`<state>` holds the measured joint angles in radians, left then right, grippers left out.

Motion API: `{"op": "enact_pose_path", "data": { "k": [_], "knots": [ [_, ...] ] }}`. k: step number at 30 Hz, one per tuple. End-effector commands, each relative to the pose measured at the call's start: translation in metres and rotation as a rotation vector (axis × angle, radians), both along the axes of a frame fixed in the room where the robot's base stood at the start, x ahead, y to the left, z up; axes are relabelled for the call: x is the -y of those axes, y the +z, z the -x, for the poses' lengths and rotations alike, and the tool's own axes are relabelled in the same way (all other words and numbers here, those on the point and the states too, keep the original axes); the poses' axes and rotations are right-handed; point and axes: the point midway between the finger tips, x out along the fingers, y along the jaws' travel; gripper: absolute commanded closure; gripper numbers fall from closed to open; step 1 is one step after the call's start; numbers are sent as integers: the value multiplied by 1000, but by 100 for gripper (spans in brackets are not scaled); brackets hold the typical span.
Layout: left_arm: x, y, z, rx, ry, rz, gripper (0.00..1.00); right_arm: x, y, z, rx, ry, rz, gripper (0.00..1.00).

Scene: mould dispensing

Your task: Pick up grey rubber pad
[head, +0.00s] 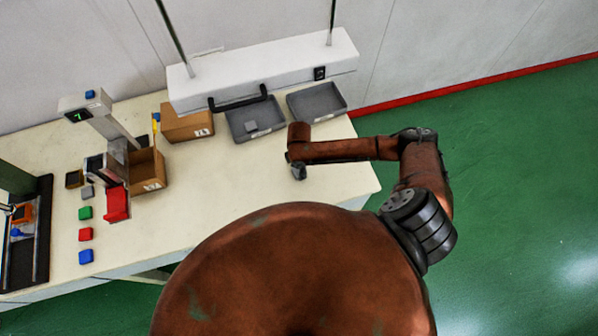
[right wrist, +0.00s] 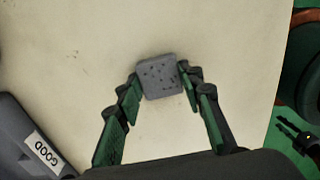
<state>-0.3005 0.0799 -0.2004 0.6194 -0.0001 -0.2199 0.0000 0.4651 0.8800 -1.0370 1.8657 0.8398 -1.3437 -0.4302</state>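My right gripper (right wrist: 158,80) has a grey rubber pad (right wrist: 160,77) between its fingertips, which are closed on its two sides. The pad is square with dark specks, and pale tabletop shows around it. In the head view my right gripper (head: 298,171) is small and dark over the table's right part, below the grey trays. Another grey block (head: 251,127) lies in the left grey tray (head: 237,123), and one more grey block (head: 88,192) is in the row at the left.
An empty grey tray (head: 316,101) stands at the back right; a tray labelled GOOD (right wrist: 22,150) shows in the wrist view. Green (head: 85,213), red (head: 85,234) and blue (head: 86,257) blocks line the left. Cardboard boxes (head: 148,172) stand mid-table. The table's middle is clear.

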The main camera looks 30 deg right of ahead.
Motion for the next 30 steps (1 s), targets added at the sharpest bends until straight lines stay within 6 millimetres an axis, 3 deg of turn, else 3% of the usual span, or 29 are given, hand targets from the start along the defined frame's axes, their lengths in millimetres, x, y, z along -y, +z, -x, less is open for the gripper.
{"op": "enact_pose_path", "data": {
  "k": [9, 20, 26, 30],
  "knots": [
    [0, 0, 1, -1, 0, 0, 72, 0, 0, 0, 0, 0, 0, 89],
    [0, 0, 0, -1, 0, 0, 72, 0, 5, -1, 1, 1, 0, 90],
    [0, -2, 0, 0, 1, 0, 72, 0, 32, -2, 4, 1, 0, 90],
    [0, 1, -1, 1, 1, 0, 72, -19, 63, 18, 2, 5, -4, 90]
  ]
}}
